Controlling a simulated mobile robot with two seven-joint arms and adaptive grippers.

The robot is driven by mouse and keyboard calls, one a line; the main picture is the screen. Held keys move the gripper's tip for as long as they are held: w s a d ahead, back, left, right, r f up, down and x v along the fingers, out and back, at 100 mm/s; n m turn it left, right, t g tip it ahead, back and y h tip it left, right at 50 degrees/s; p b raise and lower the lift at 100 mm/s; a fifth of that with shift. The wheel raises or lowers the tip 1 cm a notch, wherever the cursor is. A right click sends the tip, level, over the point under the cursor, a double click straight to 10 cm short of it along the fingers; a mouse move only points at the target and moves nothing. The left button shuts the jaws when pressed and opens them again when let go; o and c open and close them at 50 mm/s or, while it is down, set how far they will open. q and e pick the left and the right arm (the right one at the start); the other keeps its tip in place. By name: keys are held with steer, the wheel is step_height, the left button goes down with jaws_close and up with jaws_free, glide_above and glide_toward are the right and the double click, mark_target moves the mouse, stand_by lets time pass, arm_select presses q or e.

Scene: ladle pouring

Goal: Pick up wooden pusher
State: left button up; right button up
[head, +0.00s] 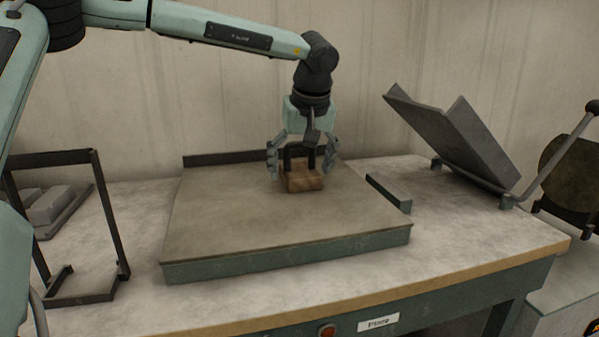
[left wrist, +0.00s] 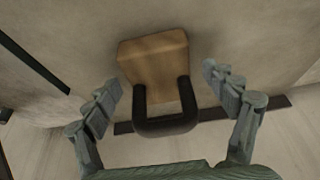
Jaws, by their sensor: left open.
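The wooden pusher is a brown wooden block (head: 304,182) with a dark upright handle. It stands on the raised platform (head: 230,215) on the table, toward its back. My left gripper (head: 303,170) points down over it, with its fingers apart on either side of the pusher. In the left wrist view the block (left wrist: 153,52) and its black handle (left wrist: 166,124) lie between the open fingers, with gaps on both sides. The fingers do not appear to touch it. My right gripper is not in view.
A dark metal frame (head: 97,204) stands at the table's left, by a grey tray (head: 58,208). A tilted grey trough (head: 452,135) stands at the back right. The platform's front is clear.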

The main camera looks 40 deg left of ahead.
arm_select(q)
steer(key=c, duration=1.7)
steer(key=shift+r, duration=0.1)
